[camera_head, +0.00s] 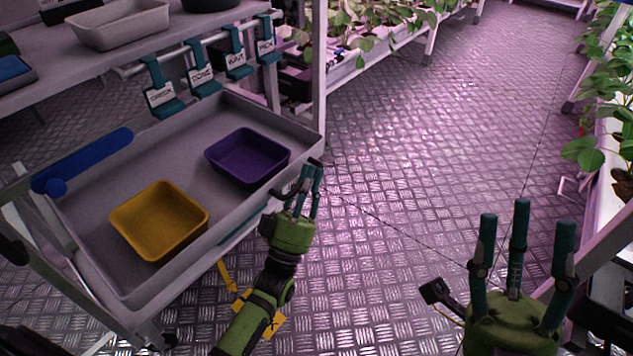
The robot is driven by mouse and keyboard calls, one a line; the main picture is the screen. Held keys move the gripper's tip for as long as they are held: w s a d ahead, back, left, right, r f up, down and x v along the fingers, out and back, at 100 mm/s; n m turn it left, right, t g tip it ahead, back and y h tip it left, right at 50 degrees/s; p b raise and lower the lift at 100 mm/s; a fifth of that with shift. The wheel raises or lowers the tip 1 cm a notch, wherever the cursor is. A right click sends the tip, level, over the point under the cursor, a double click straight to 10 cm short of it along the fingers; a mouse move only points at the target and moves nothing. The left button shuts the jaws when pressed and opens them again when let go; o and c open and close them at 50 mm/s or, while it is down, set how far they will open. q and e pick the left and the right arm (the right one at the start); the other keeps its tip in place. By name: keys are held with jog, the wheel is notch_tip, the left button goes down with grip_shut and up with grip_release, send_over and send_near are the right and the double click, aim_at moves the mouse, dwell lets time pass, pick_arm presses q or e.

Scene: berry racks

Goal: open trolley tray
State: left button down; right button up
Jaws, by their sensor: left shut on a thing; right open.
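The grey trolley tray (190,141) is on the left, with a yellow bin (160,220) and a purple bin (247,157) in it. My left gripper (306,174) is at the tray's right edge, near its far right corner, with its fingers shut on the edge there. The exact grip is partly hidden by the fingers. My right gripper (519,225) is open and empty over the floor at the lower right, apart from the trolley.
Labelled teal hooks (200,82) hang from a rail above the tray. Plant racks (375,55) stand at the back and right. The metal floor (420,150) between is clear.

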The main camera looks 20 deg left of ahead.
pick_arm(q)
jog(key=c, duration=1.4)
grip_release()
jog(key=v, duration=1.2)
